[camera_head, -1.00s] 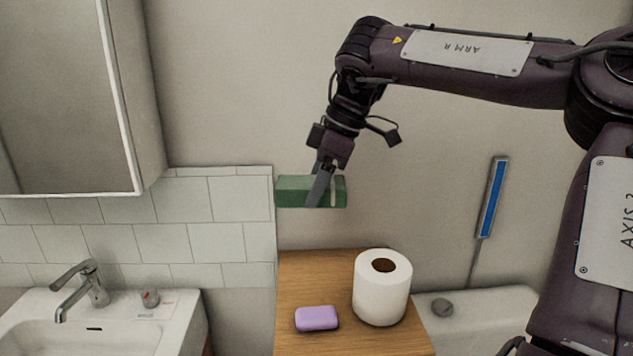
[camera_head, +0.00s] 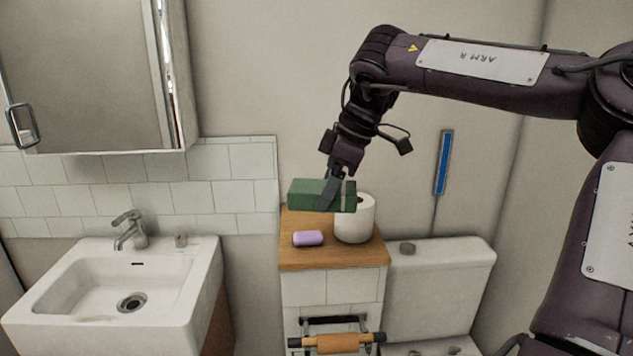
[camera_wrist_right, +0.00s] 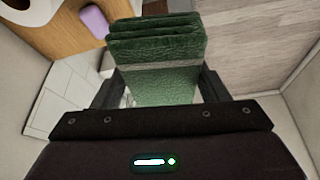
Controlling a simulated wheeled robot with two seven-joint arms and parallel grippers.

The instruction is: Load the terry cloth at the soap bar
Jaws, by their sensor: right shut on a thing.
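A folded green terry cloth (camera_head: 307,195) is held by my right gripper (camera_head: 328,196), in the air above the wooden top. In the right wrist view the cloth (camera_wrist_right: 160,75) shows its folded layers and sits between the fingers of the right gripper (camera_wrist_right: 155,90). The purple soap bar (camera_head: 308,238) lies on the wooden top below the cloth, apart from it. It also shows in the right wrist view as the soap bar (camera_wrist_right: 94,21). My left gripper is not in view.
A white paper roll (camera_head: 354,222) stands on the wooden top (camera_head: 330,257), right of the soap and partly behind the cloth. A white sink (camera_head: 75,290) is at left, a toilet tank (camera_head: 440,285) at right. Free wood lies in front of the soap.

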